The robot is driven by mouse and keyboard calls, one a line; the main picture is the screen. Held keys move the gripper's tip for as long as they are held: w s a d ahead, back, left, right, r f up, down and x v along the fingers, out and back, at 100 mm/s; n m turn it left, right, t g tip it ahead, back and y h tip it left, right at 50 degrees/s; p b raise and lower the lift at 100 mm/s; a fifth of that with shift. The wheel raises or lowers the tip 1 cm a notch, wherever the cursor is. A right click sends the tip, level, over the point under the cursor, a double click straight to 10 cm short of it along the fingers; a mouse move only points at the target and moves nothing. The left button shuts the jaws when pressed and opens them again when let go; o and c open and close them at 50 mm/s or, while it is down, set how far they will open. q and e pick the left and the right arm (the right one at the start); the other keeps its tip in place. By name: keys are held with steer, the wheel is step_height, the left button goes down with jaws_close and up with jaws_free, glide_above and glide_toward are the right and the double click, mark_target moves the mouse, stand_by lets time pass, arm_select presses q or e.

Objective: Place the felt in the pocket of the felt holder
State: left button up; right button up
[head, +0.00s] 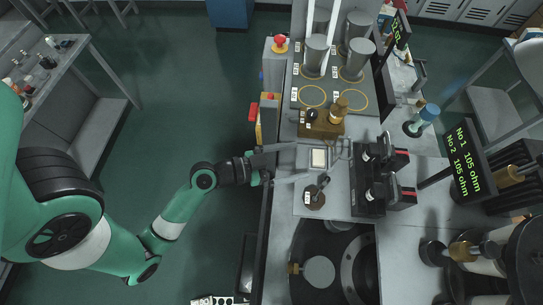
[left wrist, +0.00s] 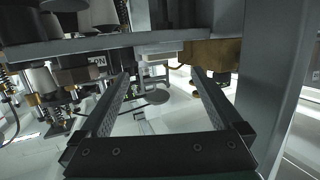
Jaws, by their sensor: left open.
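A small pale square piece with a cream centre (head: 319,158) lies on the grey bench plate, just beyond my left fingertips. It looks like the felt holder; I cannot tell whether the cream patch is the felt or the pocket floor. A pale block (left wrist: 158,49), probably the same piece, shows at the plate edge in the left wrist view. My left gripper (head: 301,161) is open and empty, its fingers pointing right over the bench edge. Its two fingers (left wrist: 160,76) are spread wide in the left wrist view. No separate felt can be made out. My right gripper is not in view.
A brown block with a brass piece (head: 322,129) stands just behind the pale square. A dark round piece with a knob (head: 315,196) stands in front. A black device (head: 369,185) is to the right. Metal cylinders (head: 315,55) stand at the back. Open floor lies left.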

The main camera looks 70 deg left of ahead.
arm_select(q)
steer(key=p+v, duration=0.6)
steer(key=p, duration=0.1)
steer(key=shift+s, duration=0.25)
steer(key=shift+r, duration=0.1)
